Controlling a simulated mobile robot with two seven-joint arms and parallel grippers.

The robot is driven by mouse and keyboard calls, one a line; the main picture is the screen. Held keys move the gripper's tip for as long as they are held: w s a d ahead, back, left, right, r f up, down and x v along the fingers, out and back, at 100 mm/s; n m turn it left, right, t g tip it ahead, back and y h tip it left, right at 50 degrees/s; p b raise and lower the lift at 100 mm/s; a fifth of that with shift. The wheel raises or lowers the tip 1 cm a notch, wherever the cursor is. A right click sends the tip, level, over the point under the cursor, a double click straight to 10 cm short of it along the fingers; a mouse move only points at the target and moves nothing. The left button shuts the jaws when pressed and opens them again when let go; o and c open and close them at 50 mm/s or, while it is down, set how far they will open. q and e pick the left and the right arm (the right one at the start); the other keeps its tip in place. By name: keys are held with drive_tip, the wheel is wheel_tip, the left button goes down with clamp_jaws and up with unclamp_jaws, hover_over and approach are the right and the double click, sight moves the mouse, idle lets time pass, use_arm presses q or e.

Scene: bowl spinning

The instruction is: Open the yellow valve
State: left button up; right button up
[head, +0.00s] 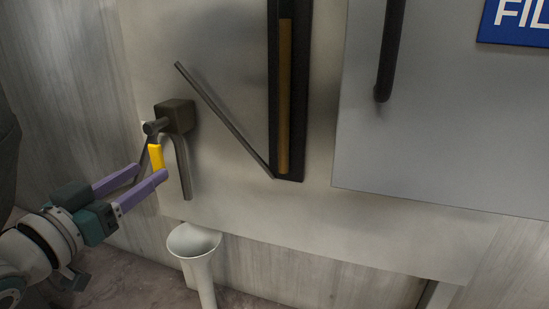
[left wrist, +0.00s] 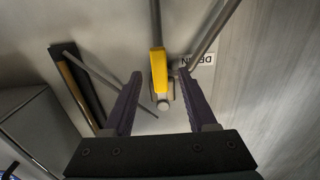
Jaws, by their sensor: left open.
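The yellow valve handle (head: 155,157) is a short yellow lever on a dark valve body (head: 176,116) on the grey wall panel. It points downward in the head view. A bent grey pipe (head: 184,170) comes down beside it. My left gripper (head: 152,171) is open, with its purple fingers reaching toward the handle from the lower left. In the left wrist view the yellow handle (left wrist: 158,68) shows between the tips of my left gripper (left wrist: 161,73), with space on both sides. Whether a finger touches it, I cannot tell. My right gripper is not in view.
A white funnel (head: 194,240) stands below the pipe. A dark-framed amber gauge (head: 286,90) and a slanted thin rod (head: 222,118) are on the panel to the right. A door panel with a dark bar handle (head: 390,50) is further right. A partly hidden label (left wrist: 194,62) is by the valve.

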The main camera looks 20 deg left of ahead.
sight(156, 168)
use_arm(q)
drive_tip(key=w+b, duration=0.1)
drive_tip(key=w, duration=0.1)
drive_tip(key=w+b, duration=0.1)
drive_tip(key=w, duration=0.1)
drive_tip(key=w+b, duration=0.1)
drive_tip(key=w, duration=0.1)
drive_tip(key=shift+w+a+f, duration=0.15)
drive_tip(key=shift+w+a, duration=0.2)
drive_tip(key=shift+w+b, duration=0.3)
drive_tip(key=shift+w, duration=0.1)
clamp_jaws()
idle(0.7)
